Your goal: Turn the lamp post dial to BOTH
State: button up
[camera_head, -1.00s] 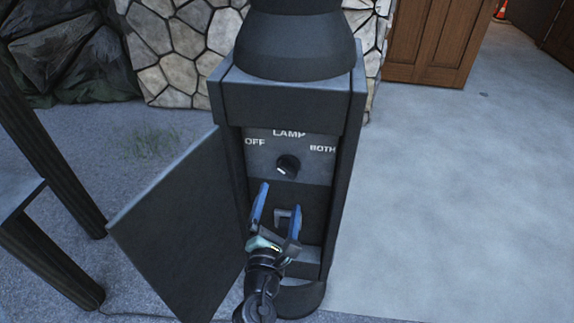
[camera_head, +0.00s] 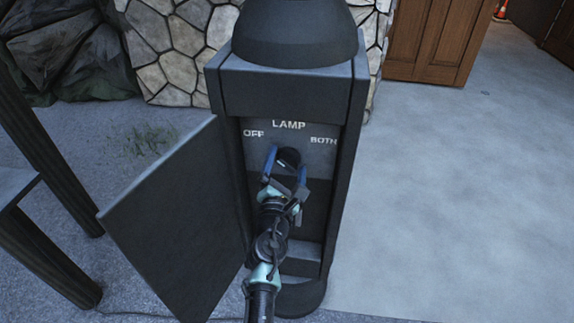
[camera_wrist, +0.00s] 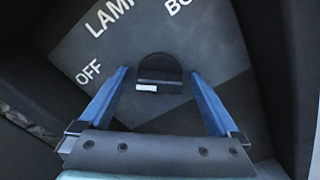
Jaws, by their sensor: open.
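The lamp post (camera_head: 345,190) stands with its compartment open. Inside is a grey panel (camera_head: 318,160) labelled OFF at left, LAMP at top and BOTH at right. The round black dial (camera_head: 290,156) sits below LAMP. In the wrist view the dial (camera_wrist: 159,70) shows a white mark on its edge nearest my gripper. My gripper (camera_head: 287,162) is open, its two blue fingers on either side of the dial. In the wrist view the gripper (camera_wrist: 158,80) has gaps between both fingertips and the dial. In the head view the fingers partly hide the dial.
The open door (camera_head: 175,220) of the post swings out to the left of my arm. Dark legs (camera_head: 45,240) stand farther left. A stone wall (camera_head: 165,60) and a wooden door (camera_head: 435,40) are behind. The pavement (camera_head: 450,200) at right is clear.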

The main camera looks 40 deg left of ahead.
jog(key=c, duration=1.3)
jog(key=shift+m, duration=0.4)
jog(key=m+b, duration=0.1)
jog(key=m, duration=0.3)
jog(key=shift+f+m, duration=0.15)
jog(key=shift+m, duration=0.15)
jog(key=m+b, duration=0.2)
jog(key=m, duration=0.2)
jog(key=shift+d+m, duration=0.1)
jog(key=shift+m, duration=0.2)
jog(key=m+b, duration=0.2)
jog(key=m, duration=0.3)
jog(key=shift+f, duration=0.15)
jog(key=shift+m+b, duration=1.2)
jog(key=shift+m, duration=1.3)
